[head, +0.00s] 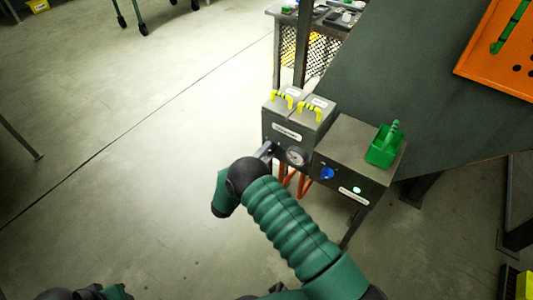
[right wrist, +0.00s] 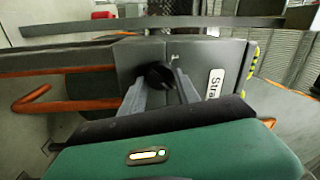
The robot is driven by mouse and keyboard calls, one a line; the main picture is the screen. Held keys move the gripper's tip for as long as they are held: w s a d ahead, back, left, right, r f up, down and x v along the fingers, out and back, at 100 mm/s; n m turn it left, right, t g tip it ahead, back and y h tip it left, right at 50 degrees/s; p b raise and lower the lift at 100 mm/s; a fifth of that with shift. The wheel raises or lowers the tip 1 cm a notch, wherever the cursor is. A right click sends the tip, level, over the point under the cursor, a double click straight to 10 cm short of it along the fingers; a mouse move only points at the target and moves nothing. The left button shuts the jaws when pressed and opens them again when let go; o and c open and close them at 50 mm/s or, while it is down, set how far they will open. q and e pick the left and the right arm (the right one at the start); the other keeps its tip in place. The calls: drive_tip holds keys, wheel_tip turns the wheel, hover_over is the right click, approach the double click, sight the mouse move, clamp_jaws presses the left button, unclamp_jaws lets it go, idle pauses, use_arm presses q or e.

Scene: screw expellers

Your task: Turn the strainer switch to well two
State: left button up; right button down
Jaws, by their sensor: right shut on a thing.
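The strainer unit is a grey box (head: 283,137) with a white label on its front and yellow handles (head: 311,112) on top. A dark switch knob (right wrist: 158,76) sits on its face beside a label starting "Stra" in the right wrist view. My right gripper (head: 268,150) reaches the lower left of the box front, and its fingers (right wrist: 160,85) are closed around the knob. In the head view my wrist and arm partly hide the knob. The switch's well markings cannot be read. My left gripper is not clearly seen.
A round gauge (head: 296,156) is right of my gripper. Orange pipes (head: 300,184) run below.

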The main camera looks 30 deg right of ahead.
drive_tip(key=shift+s+f, duration=0.1)
drive_tip(key=shift+f, duration=0.1)
idle(0.3)
drive_tip(key=c, duration=1.2)
unclamp_jaws()
drive_tip(key=o, duration=0.3)
drive_tip(key=shift+r, duration=0.1)
drive_tip(key=shift+a, duration=0.1)
drive_tip(key=p+v, duration=0.4)
drive_tip(key=v, duration=1.2)
drive_tip(key=shift+a, duration=0.4)
